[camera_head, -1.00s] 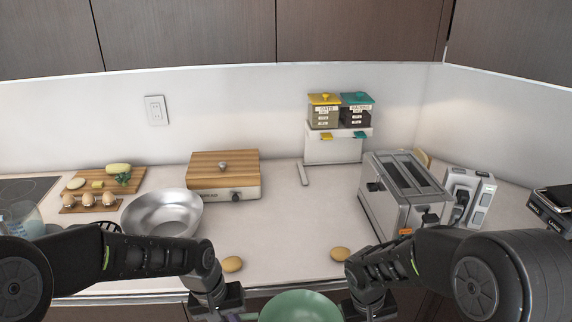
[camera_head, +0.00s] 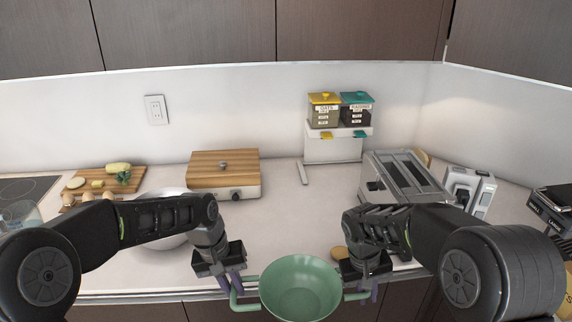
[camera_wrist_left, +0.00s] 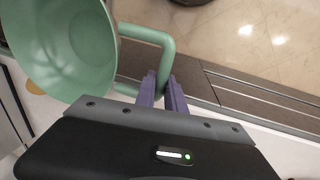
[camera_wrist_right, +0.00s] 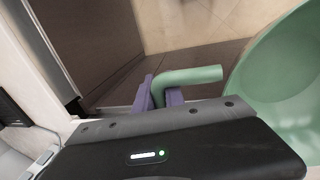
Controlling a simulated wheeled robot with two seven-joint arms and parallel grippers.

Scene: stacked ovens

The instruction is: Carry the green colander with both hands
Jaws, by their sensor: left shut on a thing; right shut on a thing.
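The green colander (camera_head: 300,289) is held between my two grippers in the head view, in front of the counter's front edge, its open side up. My left gripper (camera_head: 233,288) is shut on its left handle; the purple fingers (camera_wrist_left: 162,92) close on the green handle (camera_wrist_left: 150,36) in the left wrist view. My right gripper (camera_head: 366,287) is shut on the right handle. In the right wrist view its purple fingers (camera_wrist_right: 158,95) close on that handle (camera_wrist_right: 190,76). The bowl (camera_wrist_right: 285,85) shows at the right edge there.
The counter (camera_head: 270,220) has free room in the middle. A potato (camera_head: 338,253) lies near its front edge. A metal bowl (camera_head: 165,238) is partly behind my left arm. A wood-topped box (camera_head: 222,170), a dispenser (camera_head: 335,145) and a toaster (camera_head: 405,178) stand further back.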

